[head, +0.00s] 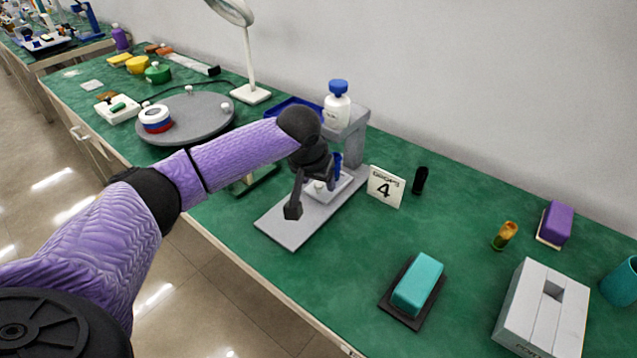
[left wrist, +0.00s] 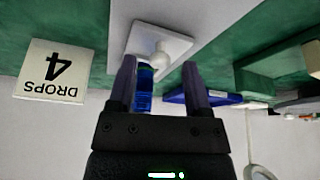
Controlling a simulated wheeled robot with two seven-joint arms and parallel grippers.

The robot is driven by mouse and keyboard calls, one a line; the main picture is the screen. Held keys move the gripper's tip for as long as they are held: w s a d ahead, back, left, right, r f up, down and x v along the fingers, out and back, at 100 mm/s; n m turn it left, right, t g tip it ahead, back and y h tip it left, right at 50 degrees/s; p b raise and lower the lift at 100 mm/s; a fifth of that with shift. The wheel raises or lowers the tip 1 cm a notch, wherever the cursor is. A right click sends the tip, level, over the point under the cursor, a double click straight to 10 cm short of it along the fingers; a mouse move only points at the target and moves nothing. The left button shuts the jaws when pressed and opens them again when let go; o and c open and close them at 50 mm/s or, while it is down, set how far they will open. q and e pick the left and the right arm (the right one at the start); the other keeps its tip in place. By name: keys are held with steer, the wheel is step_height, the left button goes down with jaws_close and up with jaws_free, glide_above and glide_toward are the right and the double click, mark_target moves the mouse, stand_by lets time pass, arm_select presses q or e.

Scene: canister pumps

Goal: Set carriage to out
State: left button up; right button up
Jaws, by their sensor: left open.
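A grey canister pump stand (head: 283,228) stands on the green table, with a white bottle with a blue cap (head: 338,105) on top. A white carriage plate with a round knob (head: 322,189) lies low at the stand, partly hidden by my arm. The carriage (left wrist: 176,43) and its white knob (left wrist: 160,58) also show in the left wrist view. My left gripper (left wrist: 159,62) is open, its fingers either side of the knob in that view; contact cannot be told. A blue cylinder (left wrist: 143,90) shows between the fingers. My right gripper is not in view.
A "4 DROPS" card (head: 385,187) and a black cylinder (head: 420,180) stand right of the stand. A teal block on a dark base (head: 418,286) is nearer the front. A grey turntable (head: 205,125) and lamp (head: 250,94) are at the left. Table between teal block and stand is clear.

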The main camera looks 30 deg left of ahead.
arm_select(q)
steer(key=shift+c, duration=1.5)
jaws_close()
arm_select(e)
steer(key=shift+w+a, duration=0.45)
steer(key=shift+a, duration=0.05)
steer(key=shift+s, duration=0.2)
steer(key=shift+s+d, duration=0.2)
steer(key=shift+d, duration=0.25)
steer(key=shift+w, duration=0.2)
